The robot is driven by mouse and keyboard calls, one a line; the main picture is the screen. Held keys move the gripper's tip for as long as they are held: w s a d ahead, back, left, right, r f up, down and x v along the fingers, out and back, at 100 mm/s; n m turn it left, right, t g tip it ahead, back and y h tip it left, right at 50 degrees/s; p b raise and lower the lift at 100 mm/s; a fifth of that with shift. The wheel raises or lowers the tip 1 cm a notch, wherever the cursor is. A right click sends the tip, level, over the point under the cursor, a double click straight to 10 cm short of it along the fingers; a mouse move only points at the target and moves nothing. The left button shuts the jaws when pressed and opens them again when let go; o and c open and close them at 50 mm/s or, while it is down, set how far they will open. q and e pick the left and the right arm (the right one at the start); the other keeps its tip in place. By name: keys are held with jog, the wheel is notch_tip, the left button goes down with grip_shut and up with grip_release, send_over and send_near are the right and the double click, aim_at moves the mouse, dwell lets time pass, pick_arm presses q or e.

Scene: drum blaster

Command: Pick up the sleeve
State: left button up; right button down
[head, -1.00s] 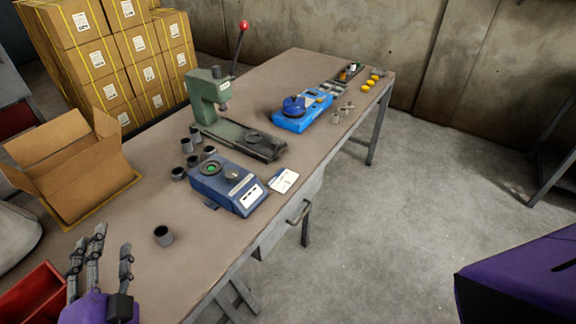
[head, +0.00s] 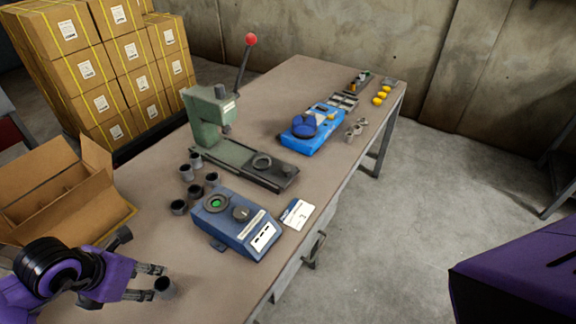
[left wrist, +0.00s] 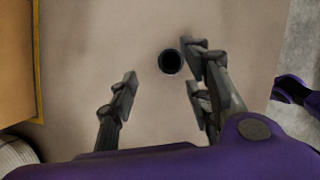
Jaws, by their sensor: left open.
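A small dark grey sleeve (head: 165,288) stands on the table near its front edge, at the lower left of the head view. It also shows in the left wrist view as a dark round opening (left wrist: 171,62). My left gripper (head: 153,281) is open and reaches toward the sleeve from the left. In the left wrist view the spread fingers (left wrist: 157,68) point at the sleeve, which sits near the tips, closer to the right-hand fingers. Whether any finger touches it I cannot tell. Several similar sleeves (head: 186,173) stand by the green press. My right gripper is not in view.
The blue tester box (head: 237,222) stands just behind the sleeve, with a white card (head: 297,214) beside it. The green press (head: 212,125) and a bright blue device (head: 312,130) are farther back. An open carton (head: 60,195) is at the left.

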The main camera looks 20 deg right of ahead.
aim_at(159, 285)
pick_arm(q)
jog(key=f, duration=0.3)
jog(key=shift+s+d, duration=0.15)
jog(key=shift+d, duration=0.25)
jog(key=x, duration=0.4)
jog(key=shift+s+f, duration=0.15)
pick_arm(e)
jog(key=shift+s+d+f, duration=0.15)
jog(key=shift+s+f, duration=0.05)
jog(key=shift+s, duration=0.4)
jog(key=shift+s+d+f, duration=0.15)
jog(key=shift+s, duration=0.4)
pick_arm(q)
jog(key=shift+c, duration=0.4)
grip_shut()
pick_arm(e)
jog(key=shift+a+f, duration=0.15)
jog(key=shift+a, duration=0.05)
